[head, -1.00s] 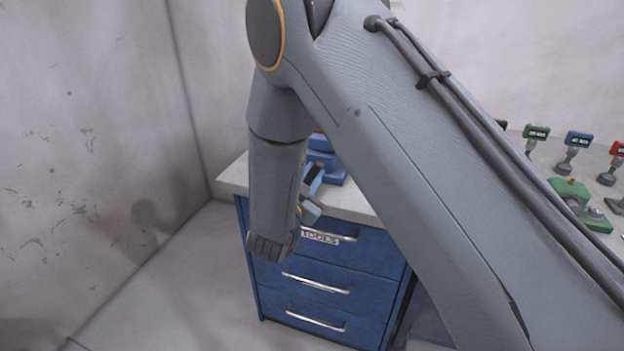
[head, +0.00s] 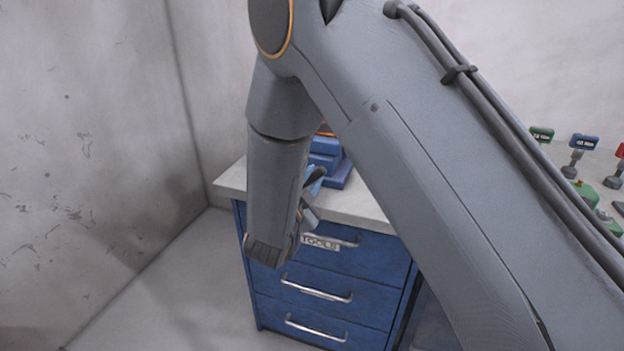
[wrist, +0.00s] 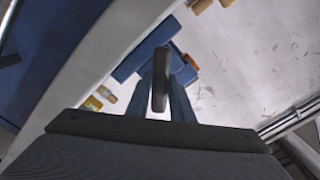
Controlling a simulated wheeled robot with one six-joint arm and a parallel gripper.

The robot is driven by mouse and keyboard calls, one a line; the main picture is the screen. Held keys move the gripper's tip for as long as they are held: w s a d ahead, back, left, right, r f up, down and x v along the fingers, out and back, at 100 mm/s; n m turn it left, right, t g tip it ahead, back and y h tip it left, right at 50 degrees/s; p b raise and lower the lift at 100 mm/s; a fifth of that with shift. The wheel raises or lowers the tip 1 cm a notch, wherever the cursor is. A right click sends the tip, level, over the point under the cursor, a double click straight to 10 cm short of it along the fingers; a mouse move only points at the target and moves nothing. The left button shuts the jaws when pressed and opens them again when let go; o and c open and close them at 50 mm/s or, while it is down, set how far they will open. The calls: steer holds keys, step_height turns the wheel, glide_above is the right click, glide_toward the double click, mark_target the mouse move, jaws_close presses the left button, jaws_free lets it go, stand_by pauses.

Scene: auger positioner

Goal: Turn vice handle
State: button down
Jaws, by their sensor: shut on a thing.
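The blue vice (head: 338,174) stands on the worktop above the drawers, partly hidden by my arm in the head view. It also shows at the top middle of the wrist view (wrist: 131,64). My gripper (wrist: 163,88) reaches to the vice, with its two fingers on either side of a dark grey bar, the vice handle (wrist: 160,66). The fingers are shut on this handle, which lies nearly upright in the wrist picture. In the head view, my wrist mostly hides the gripper and the handle.
A blue drawer cabinet (head: 312,291) with metal pulls and a TOOLS label is below the worktop. Green, blue and red labelled stands (head: 583,143) are on the worktop at the right. A bare wall (head: 90,130) is at the left.

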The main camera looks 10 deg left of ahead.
steer(key=c, duration=1.6)
jaws_free()
steer(key=shift+s+a+b, duration=0.25)
steer(key=shift+s, duration=1.05)
steer(key=shift+s+a+b, duration=0.2)
steer(key=shift+s+b, duration=0.1)
steer(key=shift+s, duration=1)
steer(key=shift+s+a+b, duration=0.25)
steer(key=shift+s, duration=1.05)
